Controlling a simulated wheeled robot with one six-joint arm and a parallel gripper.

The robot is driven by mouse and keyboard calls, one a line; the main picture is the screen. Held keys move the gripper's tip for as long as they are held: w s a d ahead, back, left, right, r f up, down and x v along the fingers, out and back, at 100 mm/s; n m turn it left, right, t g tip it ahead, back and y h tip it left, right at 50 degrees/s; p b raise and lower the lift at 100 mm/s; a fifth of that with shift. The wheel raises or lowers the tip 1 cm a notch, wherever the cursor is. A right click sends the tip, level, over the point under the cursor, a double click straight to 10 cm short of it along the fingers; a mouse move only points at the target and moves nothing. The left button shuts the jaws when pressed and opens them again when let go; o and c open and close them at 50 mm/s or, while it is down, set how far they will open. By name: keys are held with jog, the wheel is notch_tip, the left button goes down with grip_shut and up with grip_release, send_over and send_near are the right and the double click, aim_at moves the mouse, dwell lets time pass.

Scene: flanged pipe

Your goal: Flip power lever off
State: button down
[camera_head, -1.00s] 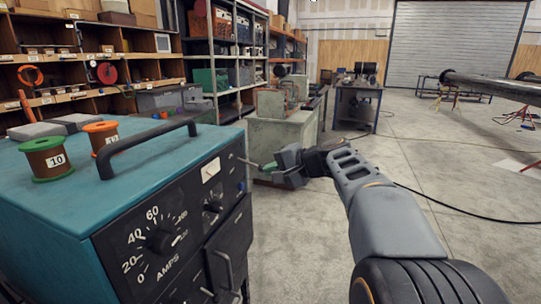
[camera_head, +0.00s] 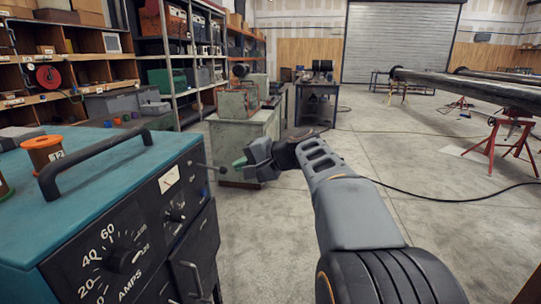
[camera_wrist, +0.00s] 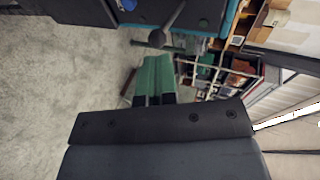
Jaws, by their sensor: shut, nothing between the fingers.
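The power lever (camera_head: 207,167) is a thin dark rod sticking out from the right side of the teal-topped machine's black front panel (camera_head: 150,220). It ends in a dark ball knob (camera_head: 222,169). In the wrist view the knob (camera_wrist: 157,38) hangs just beyond my fingertips, with the rod running up to the machine.
The teal machine top (camera_head: 110,165) carries a black handle (camera_head: 100,160) and an orange spool (camera_head: 45,152). A grey-green cabinet (camera_head: 245,135) stands behind my gripper. Pipes on red stands (camera_head: 500,140) are at right. A black cable crosses the open concrete floor.

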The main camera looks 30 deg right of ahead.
jog(key=v, duration=1.1)
jog(key=shift+a+r+p, duration=0.2)
jog(key=shift+r+p, duration=0.2)
jog(key=shift+p, duration=0.05)
jog(key=shift+w, duration=0.1)
